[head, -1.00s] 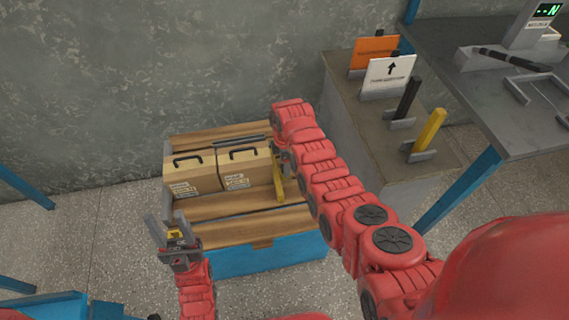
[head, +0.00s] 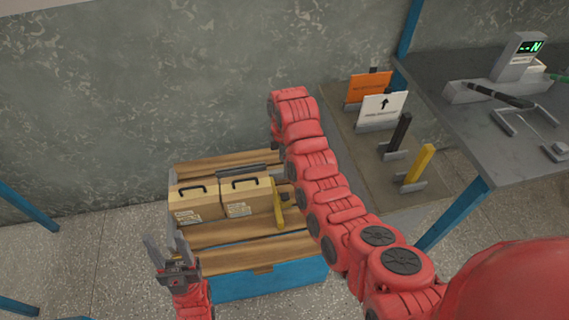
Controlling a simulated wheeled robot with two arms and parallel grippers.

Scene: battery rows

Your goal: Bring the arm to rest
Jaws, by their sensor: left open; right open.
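My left gripper (head: 166,254) is at the lower left, in front of the left side of the wooden-topped blue crate. Its two grey fingers point up and are apart, with nothing between them. My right arm (head: 325,190) reaches from the lower right up past the crate's right side. Its bent upper end stands at the crate's back right. The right gripper's fingers cannot be made out behind the arm.
Two tan boxes (head: 194,203) with black handles sit on the blue crate (head: 268,286), beside a yellow piece (head: 279,207). A grey bench (head: 372,179) at right holds an orange card (head: 368,87), a white card (head: 381,108), and black and yellow bars. A tester (head: 519,60) stands on the table.

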